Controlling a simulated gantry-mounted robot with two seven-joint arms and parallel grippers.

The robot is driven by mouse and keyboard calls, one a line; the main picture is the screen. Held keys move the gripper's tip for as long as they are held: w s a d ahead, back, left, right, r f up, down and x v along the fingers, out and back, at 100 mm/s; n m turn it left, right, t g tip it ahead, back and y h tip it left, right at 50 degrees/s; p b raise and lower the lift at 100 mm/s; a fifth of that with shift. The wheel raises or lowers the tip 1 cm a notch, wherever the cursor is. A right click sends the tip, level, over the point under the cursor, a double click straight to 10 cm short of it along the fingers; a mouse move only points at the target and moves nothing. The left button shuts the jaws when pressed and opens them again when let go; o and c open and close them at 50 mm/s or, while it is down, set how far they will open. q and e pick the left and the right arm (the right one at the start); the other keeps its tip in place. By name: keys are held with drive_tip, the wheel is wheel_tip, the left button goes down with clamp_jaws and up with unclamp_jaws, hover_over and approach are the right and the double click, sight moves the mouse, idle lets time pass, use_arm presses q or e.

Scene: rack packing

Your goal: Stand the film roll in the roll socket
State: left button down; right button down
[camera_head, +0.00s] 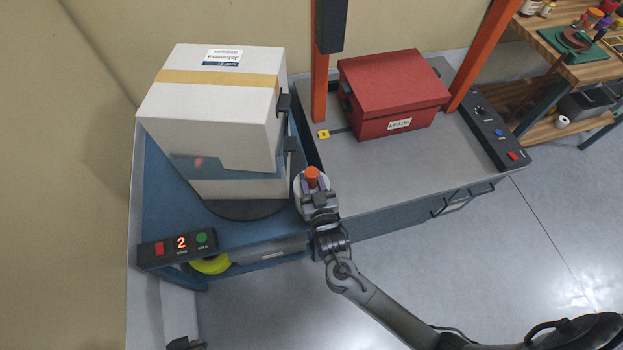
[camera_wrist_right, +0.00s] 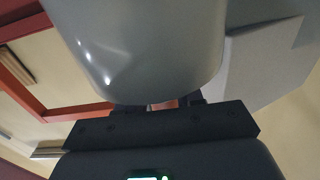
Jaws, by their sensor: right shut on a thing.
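My right gripper (camera_head: 313,187) is shut on the film roll. The right wrist view shows the roll's smooth grey body (camera_wrist_right: 145,45) large and close, with a little orange between the fingers. The roll is beside the right edge of the blue machine, near the grey bench's left corner. I cannot make out the roll socket; the gripper and arm cover part of that area. My left gripper is not recognisable in view.
Stacked white boxes (camera_head: 215,100) stand on a dark round plate (camera_head: 240,208) on the blue machine. A control panel (camera_head: 178,248) shows 2. A red box (camera_head: 393,92) sits on the grey bench (camera_head: 375,165) between orange posts (camera_head: 323,105). The right floor is open.

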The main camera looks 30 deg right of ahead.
drive_tip(key=shift+f+b, duration=0.3)
drive_tip(key=shift+f, duration=0.2)
drive_tip(key=shift+f+b, duration=0.45)
drive_tip(key=shift+f, duration=0.5)
drive_tip(key=c, duration=0.6)
unclamp_jaws()
drive_tip(key=shift+w, duration=0.1)
drive_tip(key=shift+c, duration=0.2)
drive_tip(key=shift+f, duration=0.2)
drive_tip(key=s+a, duration=0.2)
drive_tip(key=s, duration=0.8)
drive_tip(key=shift+s+r+p, duration=0.15)
drive_tip(key=shift+s+p, duration=0.25)
drive_tip(key=shift+p, duration=0.05)
